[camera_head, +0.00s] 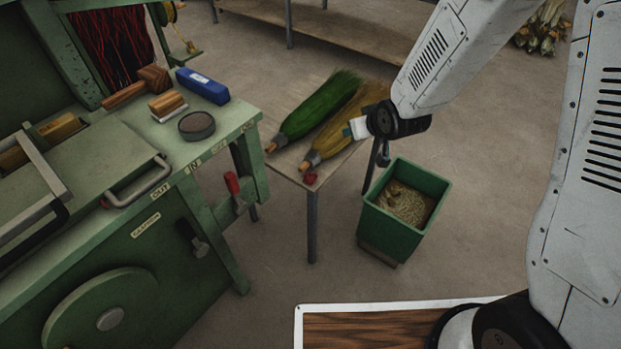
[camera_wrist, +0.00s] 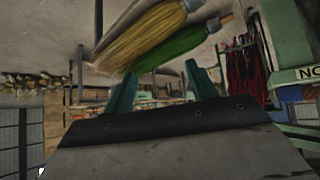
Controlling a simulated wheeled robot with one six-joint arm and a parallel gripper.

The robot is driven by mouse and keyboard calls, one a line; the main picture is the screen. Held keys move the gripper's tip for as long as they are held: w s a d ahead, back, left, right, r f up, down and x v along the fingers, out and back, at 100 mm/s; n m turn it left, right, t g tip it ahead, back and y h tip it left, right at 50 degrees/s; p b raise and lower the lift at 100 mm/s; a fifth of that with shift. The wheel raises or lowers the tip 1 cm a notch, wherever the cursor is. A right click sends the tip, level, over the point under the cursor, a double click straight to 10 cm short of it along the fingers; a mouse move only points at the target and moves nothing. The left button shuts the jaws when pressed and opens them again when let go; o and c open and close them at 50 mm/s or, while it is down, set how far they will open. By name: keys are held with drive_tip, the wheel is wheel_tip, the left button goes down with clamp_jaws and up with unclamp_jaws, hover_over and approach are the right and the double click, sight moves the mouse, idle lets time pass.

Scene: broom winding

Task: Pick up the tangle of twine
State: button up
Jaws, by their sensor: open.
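A small red bundle (camera_head: 310,178), which looks like the tangle of twine, lies at the near corner of a low wooden table (camera_head: 288,166), in front of the yellow broom's handle end. It is too small to make out strands. I cannot pick it out in the wrist view. My gripper (camera_wrist: 160,69) is open in the wrist view, its two green fingers apart with nothing held between them. In the head view my arm's end hangs above the right side of the table, to the right of and above the red bundle; its fingers are not clear there.
A green broom (camera_head: 315,108) and a yellow broom (camera_head: 345,135) lie side by side on the table. A green bin (camera_head: 372,232) with straw-like scraps stands on the floor to the right. The green winding machine (camera_head: 130,245) is at left, holding a blue box (camera_head: 203,86).

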drive_tip(key=a+f+n+t+y, duration=0.1)
drive_tip(key=a+f, duration=0.2)
drive_tip(key=f, duration=0.3)
drive_tip(key=a+f+t+y, duration=0.1)
drive_tip(key=a+f, duration=0.2)
drive_tip(key=f, duration=0.2)
drive_tip(key=n+t+y, duration=0.1)
drive_tip(key=y, duration=0.1)
approach(313, 180)
drive_tip(key=x, duration=0.4)
drive_tip(key=shift+w+d+r, duration=0.15)
drive_tip(key=shift+w+d, duration=0.05)
drive_tip(key=shift+w, duration=0.05)
drive_tip(key=shift+w+a+f, duration=0.1)
drive_tip(key=shift+a+f, duration=0.05)
drive_tip(key=shift+f, duration=0.05)
drive_tip(key=x, duration=0.7)
drive_tip(key=shift+a+f, duration=0.1)
drive_tip(key=shift+a, duration=0.1)
drive_tip(key=c, duration=1)
